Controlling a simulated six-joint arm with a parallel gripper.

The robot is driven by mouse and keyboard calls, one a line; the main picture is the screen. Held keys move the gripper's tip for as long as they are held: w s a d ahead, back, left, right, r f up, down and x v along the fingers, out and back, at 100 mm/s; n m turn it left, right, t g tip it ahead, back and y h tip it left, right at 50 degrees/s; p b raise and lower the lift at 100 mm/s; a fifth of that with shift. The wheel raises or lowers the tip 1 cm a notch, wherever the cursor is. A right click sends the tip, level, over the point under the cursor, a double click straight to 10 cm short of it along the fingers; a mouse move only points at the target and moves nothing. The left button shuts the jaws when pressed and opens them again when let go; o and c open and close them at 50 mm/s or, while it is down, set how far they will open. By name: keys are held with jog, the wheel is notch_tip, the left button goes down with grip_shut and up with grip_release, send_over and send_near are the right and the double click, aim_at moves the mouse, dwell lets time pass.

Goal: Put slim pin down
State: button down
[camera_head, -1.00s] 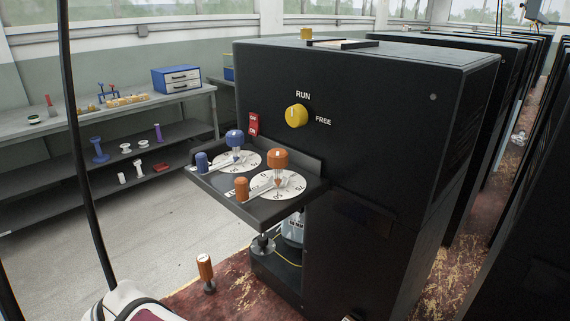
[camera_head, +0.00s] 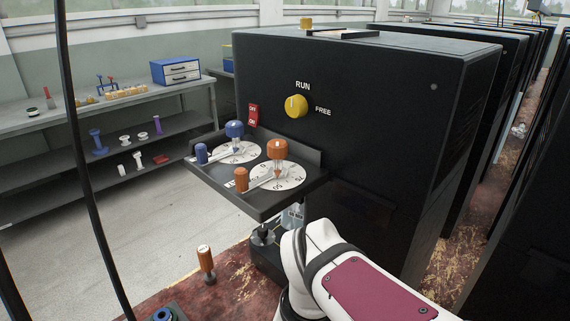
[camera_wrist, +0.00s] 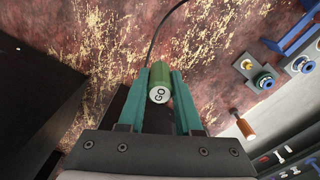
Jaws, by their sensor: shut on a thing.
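In the wrist view the slim pin (camera_wrist: 159,83) is a green cylinder with a pale end face marked GO. My gripper (camera_wrist: 160,80) has teal fingers, one on each side of the pin, and is shut on it. In the head view my gripper and the pin are out of sight; only my white arm shows at the lower right.
A black cabinet (camera_head: 370,130) carries a shelf with two dials (camera_head: 278,177) and a yellow knob (camera_head: 296,106). An orange-handled piece (camera_head: 205,264) stands on the red-brown surface. A blue-ringed fixture (camera_wrist: 263,81) is at the wrist view's right. A dark block (camera_wrist: 35,105) is at its left.

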jog(key=w+d+r+n, duration=0.2)
jog(key=w+d, duration=0.1)
jog(key=w, duration=0.3)
jog(key=w+d+r+n, duration=0.1)
jog(key=w+d+r, duration=0.2)
jog(key=w+d, duration=0.15)
jog(key=s+a+f+n, duration=0.4)
jog(key=s+a+n, duration=0.4)
jog(key=s+a, duration=0.1)
jog(key=w+a+f+n, duration=0.2)
jog(key=w+a, duration=0.2)
jog(key=a, duration=0.7)
jog(key=w+a+f+n, duration=0.25)
jog(key=w+a, duration=0.25)
jog(key=a, duration=0.6)
jog(key=s+a+f, duration=0.5)
jog(key=a+f, duration=0.6)
jog(key=shift+s+f, duration=0.15)
jog(key=shift+s, duration=0.05)
jog(key=shift+f, duration=0.25)
